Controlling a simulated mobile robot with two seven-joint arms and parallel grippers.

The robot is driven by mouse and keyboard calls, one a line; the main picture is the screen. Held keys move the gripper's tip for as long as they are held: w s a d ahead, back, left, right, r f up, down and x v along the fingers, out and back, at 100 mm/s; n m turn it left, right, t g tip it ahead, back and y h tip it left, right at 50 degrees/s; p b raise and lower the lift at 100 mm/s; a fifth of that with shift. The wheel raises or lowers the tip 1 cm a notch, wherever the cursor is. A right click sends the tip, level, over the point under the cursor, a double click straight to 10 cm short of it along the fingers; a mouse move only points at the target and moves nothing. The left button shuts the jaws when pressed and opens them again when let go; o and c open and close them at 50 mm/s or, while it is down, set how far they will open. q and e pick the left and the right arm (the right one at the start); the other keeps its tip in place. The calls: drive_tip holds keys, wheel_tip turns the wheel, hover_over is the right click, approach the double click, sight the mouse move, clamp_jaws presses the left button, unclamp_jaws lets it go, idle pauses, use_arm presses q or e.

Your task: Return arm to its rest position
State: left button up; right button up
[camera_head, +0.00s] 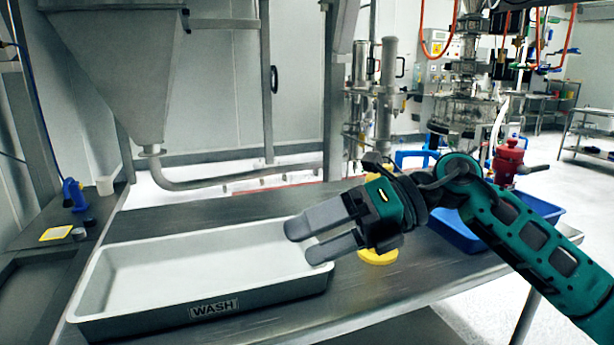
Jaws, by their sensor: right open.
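My right arm comes in from the right, green and black. Its right gripper (298,241) hangs over the right end of the white tray marked WASH (205,311). Its two grey fingers are apart and point left, with nothing between them. The tray looks empty and stands on the dark metal table (390,290). My left gripper does not show.
A yellow round thing (378,257) is partly hidden behind my right gripper. A blue tray (452,236) and a red object (508,160) are partly behind my right arm. A steel hopper (125,70) stands behind the table. A blue tool (73,195) lies at the left.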

drive_tip(key=d+f+m+t+h+p, duration=0.1)
drive_tip(key=d+f+m+t, duration=0.2)
drive_tip(key=f+m+t, duration=0.55)
drive_tip(key=w+d+f+m+t+h+p, duration=0.15)
drive_tip(key=m+t, duration=0.35)
drive_tip(key=m, duration=0.8)
drive_tip(key=s+d+f+m+t+h+p, duration=0.1)
drive_tip(key=d+f+m+t, duration=0.3)
drive_tip(key=m+t, duration=0.5)
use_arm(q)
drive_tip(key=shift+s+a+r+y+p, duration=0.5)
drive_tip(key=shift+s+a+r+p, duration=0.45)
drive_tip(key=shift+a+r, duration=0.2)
use_arm(e)
drive_tip(key=s+d+f+m+g+h, duration=0.4)
drive_tip(key=s+f, duration=0.3)
drive_tip(key=f, duration=0.3)
drive_tip(key=s+d+f+m+g+h, duration=0.3)
drive_tip(key=s+f+m, duration=0.4)
drive_tip(key=f, duration=0.3)
drive_tip(key=s+g+h, duration=0.1)
drive_tip(key=g, duration=0.1)
drive_tip(key=shift+s+d+g, duration=0.25)
drive_tip(key=shift+d+g, duration=0.1)
drive_tip(key=shift+d, duration=0.05)
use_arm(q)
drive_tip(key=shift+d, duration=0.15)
